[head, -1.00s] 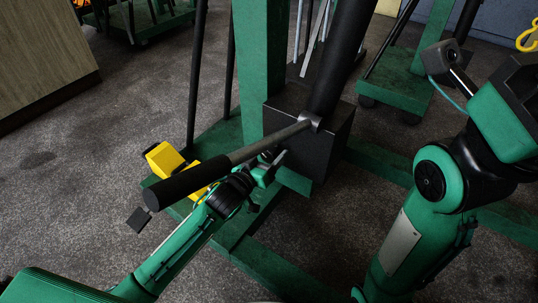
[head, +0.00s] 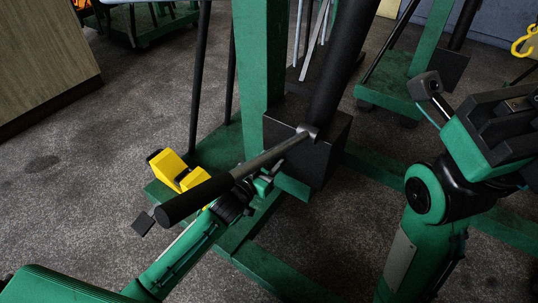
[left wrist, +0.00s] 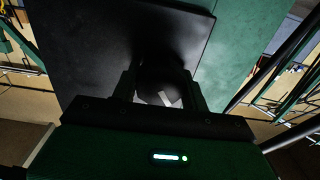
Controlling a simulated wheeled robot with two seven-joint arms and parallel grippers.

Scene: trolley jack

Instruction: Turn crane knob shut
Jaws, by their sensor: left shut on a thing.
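The crane's black block (head: 325,135) stands at the foot of the green post, its face turned toward my left gripper (head: 270,177). The gripper is at the block's lower left side, under the pump handle. In the left wrist view my left gripper (left wrist: 160,78) has its two fingers against the black block (left wrist: 95,45), shut on a dark knob between them. A pale bit (left wrist: 165,98) shows there, but the knob's shape and angle are too dark to tell.
The long handle (head: 200,195) with a black grip crosses just above my left wrist. A yellow part (head: 170,164) lies on the green base left of it. The green post (head: 260,60) and black ram (head: 340,60) rise behind. Open floor (head: 70,200) lies left.

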